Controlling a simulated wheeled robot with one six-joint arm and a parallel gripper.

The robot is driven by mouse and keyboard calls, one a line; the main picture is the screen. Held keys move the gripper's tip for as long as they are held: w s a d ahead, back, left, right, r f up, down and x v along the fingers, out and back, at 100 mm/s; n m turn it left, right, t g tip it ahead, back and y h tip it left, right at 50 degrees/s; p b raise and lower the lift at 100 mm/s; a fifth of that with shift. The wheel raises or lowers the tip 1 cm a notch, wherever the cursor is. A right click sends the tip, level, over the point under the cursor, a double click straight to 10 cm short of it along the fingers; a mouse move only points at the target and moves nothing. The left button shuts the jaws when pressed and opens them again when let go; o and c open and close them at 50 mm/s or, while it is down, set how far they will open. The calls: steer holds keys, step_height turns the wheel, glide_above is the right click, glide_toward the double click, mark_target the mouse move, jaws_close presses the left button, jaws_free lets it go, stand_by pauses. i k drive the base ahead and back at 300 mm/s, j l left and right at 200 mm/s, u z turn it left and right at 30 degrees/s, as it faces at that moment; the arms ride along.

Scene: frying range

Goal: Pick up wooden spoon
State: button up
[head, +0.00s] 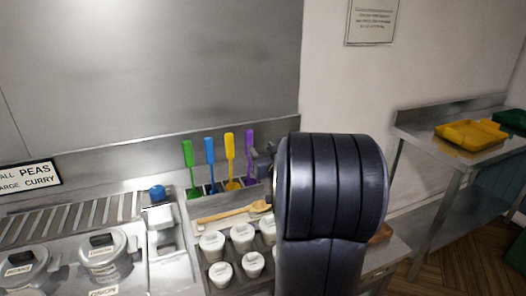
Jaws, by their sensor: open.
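The wooden spoon (228,213) lies roughly level behind the white tubs in the head view, its handle to the left and its bowl end to the right, close to my arm. My gripper (264,162) shows only in part at the left edge of my dark arm, above and to the right of the spoon's bowl end and near the purple utensil. It is open and apart from the spoon. Most of the gripper is hidden by my arm.
Green (190,165), blue (210,160), yellow (230,160) and purple (250,155) utensils stand upright behind the spoon. Several white lidded tubs (212,244) stand in front. Metal lidded pots (103,252) are at left. A yellow tray (470,134) sits on a side table (440,150).

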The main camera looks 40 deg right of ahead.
mark_target(260, 206)
steer(key=u, duration=1.5)
steer(key=k+l, duration=0.2)
steer(key=k+l+z, duration=0.15)
steer(key=z, duration=0.55)
steer(key=j+z, duration=0.1)
steer(key=z, duration=0.8)
